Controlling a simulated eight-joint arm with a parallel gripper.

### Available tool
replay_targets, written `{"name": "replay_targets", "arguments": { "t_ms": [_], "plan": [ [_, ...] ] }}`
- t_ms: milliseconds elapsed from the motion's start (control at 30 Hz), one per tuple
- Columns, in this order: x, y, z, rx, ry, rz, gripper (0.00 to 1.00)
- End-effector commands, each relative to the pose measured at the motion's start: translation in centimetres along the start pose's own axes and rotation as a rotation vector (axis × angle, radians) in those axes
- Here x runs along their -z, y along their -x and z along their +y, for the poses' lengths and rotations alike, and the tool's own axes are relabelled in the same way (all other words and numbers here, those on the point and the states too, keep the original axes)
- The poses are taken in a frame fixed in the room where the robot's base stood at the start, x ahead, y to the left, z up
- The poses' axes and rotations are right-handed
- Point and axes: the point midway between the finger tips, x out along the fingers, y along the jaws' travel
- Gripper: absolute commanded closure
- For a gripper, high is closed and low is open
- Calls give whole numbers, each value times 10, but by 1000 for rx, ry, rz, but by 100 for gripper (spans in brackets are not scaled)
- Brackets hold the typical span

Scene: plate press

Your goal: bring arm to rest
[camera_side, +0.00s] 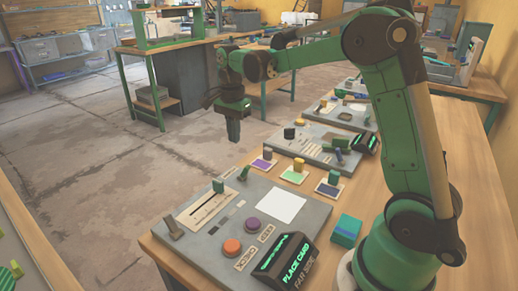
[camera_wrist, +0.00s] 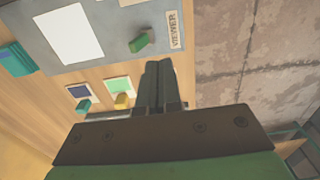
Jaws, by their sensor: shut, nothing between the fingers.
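My gripper (camera_side: 233,131) is shut and empty. It hangs pointing down in the air, near the table's left edge and above the far end of the nearest panel in the side view. In the wrist view my gripper (camera_wrist: 158,68) shows with its two fingers together, nothing between them. The fingers touch nothing that I can see. My green arm stands on the wooden table and reaches over to the left from its base at the right.
The near grey panel (camera_side: 213,261) holds an orange button (camera_side: 232,247), a purple button (camera_side: 253,223), a white plate (camera_side: 275,205) and a "PLACE CARD" display (camera_side: 290,260). Coloured cards with small blocks lie beyond it. A teal block (camera_side: 346,231) sits near my base. Open floor (camera_side: 80,150) lies left.

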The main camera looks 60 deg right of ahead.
Motion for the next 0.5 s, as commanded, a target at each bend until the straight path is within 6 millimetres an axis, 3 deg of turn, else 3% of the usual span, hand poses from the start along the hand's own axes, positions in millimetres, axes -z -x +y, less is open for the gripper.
{"name": "replay_targets", "arguments": {
  "t_ms": [500],
  "plan": [
    [-5, 10, 2, 19, 51, 6, 100]
  ]
}}
